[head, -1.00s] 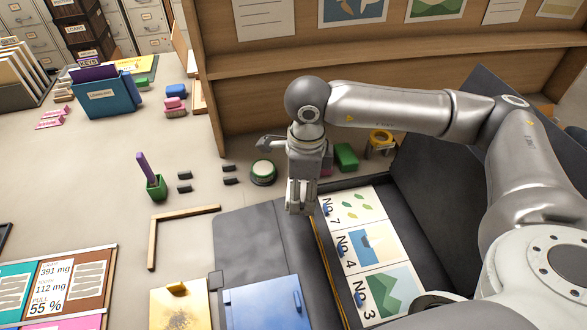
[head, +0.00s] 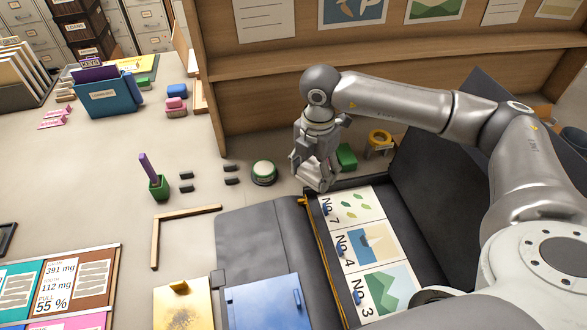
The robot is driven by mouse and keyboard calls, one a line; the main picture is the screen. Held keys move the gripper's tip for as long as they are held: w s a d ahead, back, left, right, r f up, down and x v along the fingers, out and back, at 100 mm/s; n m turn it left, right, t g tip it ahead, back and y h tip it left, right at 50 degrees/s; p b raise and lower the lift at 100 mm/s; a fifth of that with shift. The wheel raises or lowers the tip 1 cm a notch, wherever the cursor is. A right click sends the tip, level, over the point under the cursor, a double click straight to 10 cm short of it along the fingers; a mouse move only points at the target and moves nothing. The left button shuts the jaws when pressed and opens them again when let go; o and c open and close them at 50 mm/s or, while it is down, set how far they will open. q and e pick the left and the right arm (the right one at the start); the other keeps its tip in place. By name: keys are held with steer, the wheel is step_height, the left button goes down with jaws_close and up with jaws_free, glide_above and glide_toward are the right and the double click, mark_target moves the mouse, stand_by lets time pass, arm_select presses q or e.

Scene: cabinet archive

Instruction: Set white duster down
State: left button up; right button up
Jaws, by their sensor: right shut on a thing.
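My right gripper (head: 318,186) is the only one in view. It points down and slightly tilted, above the back left edge of the open dark case (head: 312,232), and is shut. The white duster cannot be made out clearly; what is between the fingers is mostly hidden by the gripper itself. I cannot tell whether it touches anything below. My left gripper is out of view.
The case holds picture cards (head: 362,248). A green block (head: 347,157) and a yellow ring-shaped thing (head: 380,138) stand behind and right of the gripper. A round green-and-white thing (head: 264,172) stands left.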

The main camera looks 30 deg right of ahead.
steer(key=m, duration=0.2)
steer(key=d+m, duration=0.1)
steer(key=m, duration=0.3)
steer(key=shift+w+d+f, duration=0.1)
steer(key=shift+w+d, duration=0.2)
steer(key=shift+w, duration=0.1)
steer(key=shift+d+m, duration=0.1)
steer(key=shift+m, duration=0.4)
steer(key=shift+w+f, duration=0.15)
steer(key=shift+w, duration=0.1)
steer(key=w+f+b, duration=0.2)
steer(key=w+b, duration=0.1)
steer(key=w, duration=0.1)
steer(key=w+f+b, duration=0.3)
steer(key=w, duration=0.1)
steer(key=w+f+b, duration=0.3)
steer(key=w, duration=0.1)
steer(key=shift+d+f, duration=0.1)
steer(key=shift+f, duration=0.1)
steer(key=shift+w+f+b, duration=0.4)
steer(key=shift+w+b, duration=0.2)
steer(key=shift+b, duration=0.1)
steer(key=shift+w+f+b, duration=0.15)
steer(key=shift+f+b, duration=0.25)
steer(key=shift+b, duration=0.1)
steer(key=shift+w+f+b, duration=0.1)
steer(key=shift+f+b, duration=1.1)
steer(key=shift+f, duration=0.2)
